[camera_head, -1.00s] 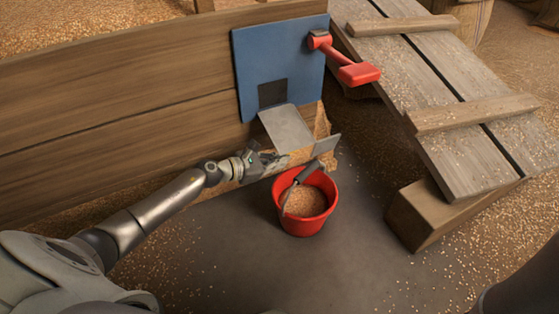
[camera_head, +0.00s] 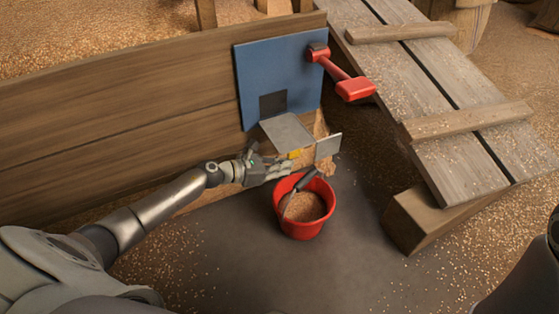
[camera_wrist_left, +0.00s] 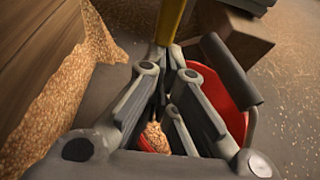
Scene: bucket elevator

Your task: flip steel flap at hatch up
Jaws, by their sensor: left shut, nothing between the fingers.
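The steel flap (camera_head: 287,132) is a plain grey plate below the dark hatch opening (camera_head: 273,103) in the blue panel (camera_head: 300,75). It juts out from the panel, close to level, with a yellow piece (camera_head: 294,155) at its front edge. My left gripper (camera_head: 285,167) is shut and empty, just below and left of that front edge; whether it touches is unclear. In the left wrist view, a yellow strip (camera_wrist_left: 170,20) stands just beyond my fingertips. The red bucket (camera_head: 303,220) of grain is directly below and right of the gripper. My right gripper is not in view.
A red lever (camera_head: 340,75) sticks out from the panel's upper right. A small grey plate (camera_head: 328,147) stands right of the flap. A slatted wooden ramp (camera_head: 440,95) fills the right side. The wooden board wall (camera_head: 120,105) runs left. Floor in front of the bucket is clear.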

